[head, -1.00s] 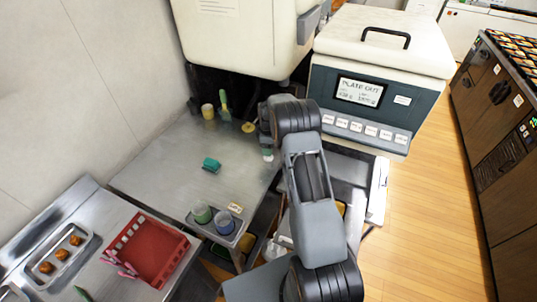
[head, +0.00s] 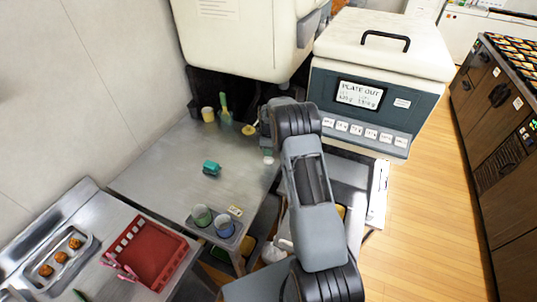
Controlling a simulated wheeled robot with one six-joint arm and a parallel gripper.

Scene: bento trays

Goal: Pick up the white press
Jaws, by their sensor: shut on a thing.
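My gripper (head: 267,149) hangs over the right edge of the steel counter (head: 165,160), partly hidden by my own arm. It is shut on the white press (head: 268,159). Only a small pale part of the press shows below the fingers. Whether the press touches the counter is too small to tell.
A teal block (head: 211,168) lies mid-counter. A yellow cup (head: 208,114) and a green-handled tool (head: 224,104) stand at the back. A red basket (head: 152,252) is at lower left. The PLATE OUT machine (head: 378,85) stands right.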

